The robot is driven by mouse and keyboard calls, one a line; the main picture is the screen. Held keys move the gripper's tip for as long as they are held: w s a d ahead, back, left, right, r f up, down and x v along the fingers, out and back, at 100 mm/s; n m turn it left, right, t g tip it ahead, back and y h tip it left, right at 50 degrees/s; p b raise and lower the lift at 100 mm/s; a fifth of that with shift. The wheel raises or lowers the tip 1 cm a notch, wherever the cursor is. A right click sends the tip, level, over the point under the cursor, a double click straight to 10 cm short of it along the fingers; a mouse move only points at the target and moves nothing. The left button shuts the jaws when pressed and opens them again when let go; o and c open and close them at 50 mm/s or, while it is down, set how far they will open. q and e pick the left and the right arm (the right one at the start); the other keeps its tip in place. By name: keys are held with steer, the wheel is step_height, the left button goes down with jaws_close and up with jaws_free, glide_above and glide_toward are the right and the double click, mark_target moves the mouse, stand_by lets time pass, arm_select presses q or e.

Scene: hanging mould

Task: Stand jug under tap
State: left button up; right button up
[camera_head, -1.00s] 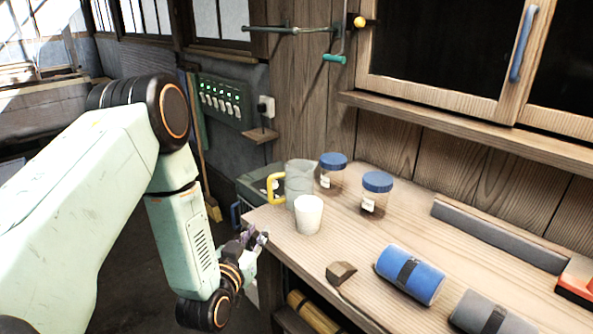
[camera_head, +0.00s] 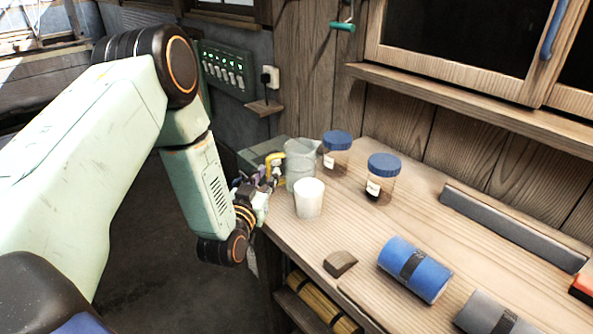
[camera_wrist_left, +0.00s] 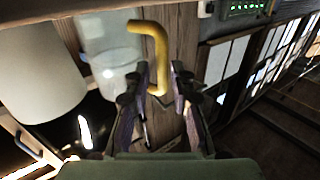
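The clear jug (camera_head: 300,165) with a yellow handle (camera_head: 270,168) stands upright near the left end of the wooden bench. My left gripper (camera_head: 268,181) is at the handle, on the jug's left side. In the left wrist view the yellow handle (camera_wrist_left: 155,48) reaches down between the two spread fingers (camera_wrist_left: 157,95). I cannot tell whether either finger touches it. The jug body (camera_wrist_left: 110,65) shows beyond, to the left of the handle. I cannot make out a tap in either current view. My right gripper is not in view.
A white cup (camera_head: 309,199) stands close in front of the jug. Two blue-lidded jars (camera_head: 337,152) (camera_head: 382,178) stand to its right. A brown block (camera_head: 340,263) and a blue roll (camera_head: 414,269) lie on the bench (camera_head: 440,228). A green-handled crank (camera_head: 343,27) hangs above.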

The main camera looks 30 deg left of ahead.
arm_select(q)
steer(key=shift+w+a+r, duration=0.1)
steer(key=shift+w+a, duration=0.05)
steer(key=shift+w, duration=0.55)
steer(key=shift+w+a, duration=0.35)
steer(key=shift+w, duration=0.15)
steer(key=shift+w+d, duration=0.1)
steer(key=shift+d, duration=0.05)
steer(key=shift+c, duration=0.8)
steer(key=c, duration=0.3)
jaws_close()
